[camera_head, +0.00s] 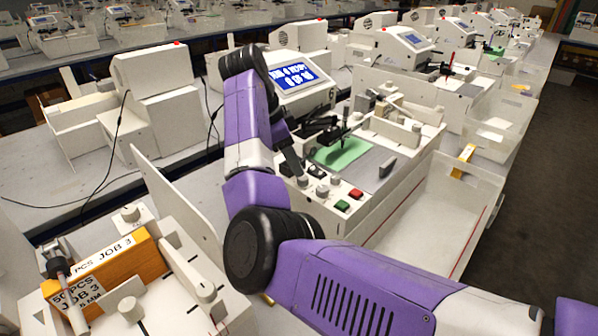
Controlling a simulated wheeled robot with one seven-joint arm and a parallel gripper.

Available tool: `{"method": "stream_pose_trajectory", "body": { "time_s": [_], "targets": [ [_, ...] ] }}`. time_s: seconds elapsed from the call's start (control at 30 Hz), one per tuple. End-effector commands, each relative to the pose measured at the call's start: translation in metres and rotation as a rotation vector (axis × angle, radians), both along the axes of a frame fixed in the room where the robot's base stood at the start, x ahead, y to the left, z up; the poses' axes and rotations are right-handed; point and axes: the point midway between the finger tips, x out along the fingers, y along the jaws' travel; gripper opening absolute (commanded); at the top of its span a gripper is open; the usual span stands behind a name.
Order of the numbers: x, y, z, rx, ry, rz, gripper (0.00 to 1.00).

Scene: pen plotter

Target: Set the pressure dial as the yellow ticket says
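A pen plotter with a lit blue screen (300,75) stands in the middle; its white lettering is hard to read. Its front panel carries several small knobs, one grey knob (322,189) among them; I cannot tell which is the pressure dial. A small yellow card (463,160) stands at the right tray's edge; its writing is too small to read. My purple arm reaches up across the middle and bends down by the plotter. My gripper (291,158) is dark and partly hidden behind the arm, close to the panel's left end. Its fingers do not show clearly.
A green button (342,205) and a red button (356,193) sit beside the knobs. A green sheet (341,153) lies on the plotter bed. At lower left, an orange block (130,262) bears white "JOB 3" labels. More plotters line the tables; a bare aisle (535,190) is at right.

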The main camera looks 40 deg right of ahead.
Motion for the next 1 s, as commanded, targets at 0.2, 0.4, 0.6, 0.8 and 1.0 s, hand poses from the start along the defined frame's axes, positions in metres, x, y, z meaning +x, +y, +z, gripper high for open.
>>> {"method": "stream_pose_trajectory", "body": {
  "time_s": [0.2,0.4,0.6,0.8,1.0],
  "targets": [
    [0.006,0.01,0.027,0.001,0.0,0.001,0.36],
    [0.007,0.012,0.032,0.001,0.001,0.001,0.36],
    [0.007,0.012,0.032,0.001,0.001,0.001,0.36],
    [0.007,0.012,0.032,0.001,0.001,0.001,0.36],
    [0.007,0.011,0.032,0.0,0.001,0.0,0.36]
  ]
}}
